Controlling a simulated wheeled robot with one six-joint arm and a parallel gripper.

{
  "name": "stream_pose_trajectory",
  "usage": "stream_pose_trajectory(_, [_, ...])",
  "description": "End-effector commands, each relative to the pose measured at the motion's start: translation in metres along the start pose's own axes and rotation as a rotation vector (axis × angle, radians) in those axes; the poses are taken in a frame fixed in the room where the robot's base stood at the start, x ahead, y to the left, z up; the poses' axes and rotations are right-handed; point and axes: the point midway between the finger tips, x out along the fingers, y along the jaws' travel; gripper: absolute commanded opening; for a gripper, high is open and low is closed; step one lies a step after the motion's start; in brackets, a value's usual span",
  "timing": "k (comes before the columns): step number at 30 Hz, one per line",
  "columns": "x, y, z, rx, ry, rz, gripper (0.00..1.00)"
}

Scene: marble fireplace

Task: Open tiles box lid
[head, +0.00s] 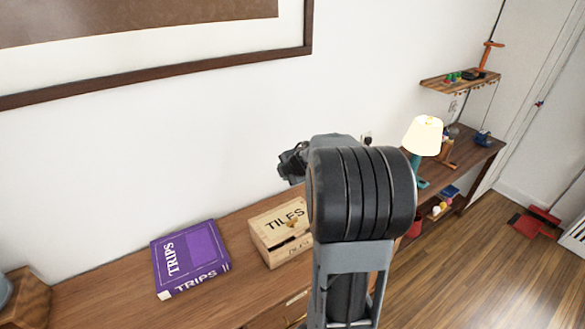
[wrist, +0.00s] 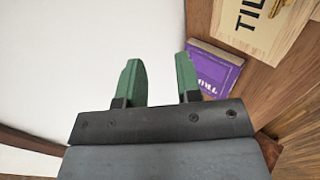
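The tiles box (head: 276,239) is a pale wooden box marked "TILES" on its top and front. It stands on the wooden desk, and its lid looks shut; a small brass-coloured clasp is at the lid's front edge. My arm hides its right end. Part of the box top, with the clasp, also shows at the upper right of the wrist view (wrist: 262,18). My gripper (wrist: 158,60) has two green fingers, apart and with nothing between them. In the head view my gripper is partly hidden behind my arm, up near the wall, above and apart from the box.
A purple "TRIPS" box (head: 190,258) lies left of the tiles box, with bare desk (head: 105,298) around it. A lit lamp (head: 422,137) stands further right. A small shelf (head: 458,82) and a framed picture (head: 160,75) hang on the white wall.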

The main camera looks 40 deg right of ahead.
Motion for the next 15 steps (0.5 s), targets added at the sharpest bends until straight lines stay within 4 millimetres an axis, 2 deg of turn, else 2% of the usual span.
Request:
stream_pose_trajectory(1, [-0.011,0.001,0.001,-0.001,-0.002,0.003,0.32])
stream_pose_trajectory(6, [-0.035,0.000,0.001,0.000,-0.002,0.002,0.32])
stream_pose_trajectory(15, [-0.054,0.000,0.000,0.001,0.001,0.000,0.32])
